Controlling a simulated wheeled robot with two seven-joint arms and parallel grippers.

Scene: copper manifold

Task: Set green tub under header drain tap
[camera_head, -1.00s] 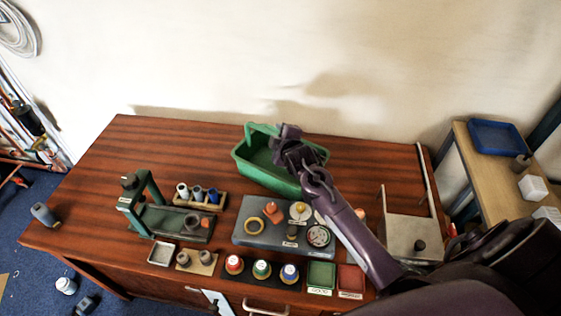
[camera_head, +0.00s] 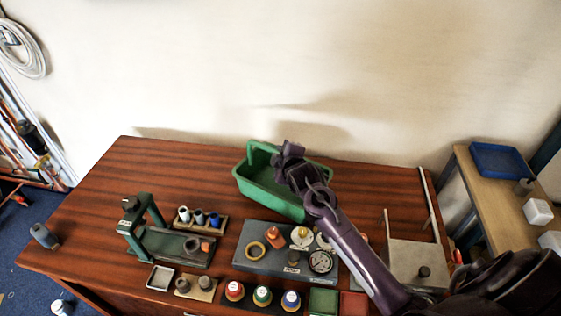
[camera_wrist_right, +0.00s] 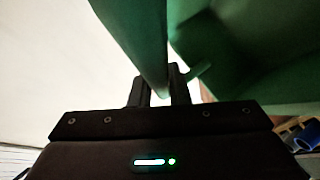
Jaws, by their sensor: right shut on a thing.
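The green tub (camera_head: 265,194), open-topped with a raised green handle (camera_head: 254,152), stands at the back of the wooden desk in the head view. My right gripper (camera_head: 283,160) reaches over the tub beside the handle. In the right wrist view a green strip (camera_wrist_right: 143,35) runs between the fingers of my right gripper (camera_wrist_right: 160,92), which is shut on it. The tub's inside (camera_wrist_right: 255,55) shows at the right there. The gripper hides part of the tub in the head view. My left gripper is not in view. I cannot make out the header drain tap.
The wooden desk (camera_head: 110,185) also carries a green press stand (camera_head: 150,228), a grey gauge plate (camera_head: 270,262) and several bottles at its front. A side table with a blue tray (camera_head: 498,160) stands at the right. Pipes (camera_head: 30,160) run along the far left wall.

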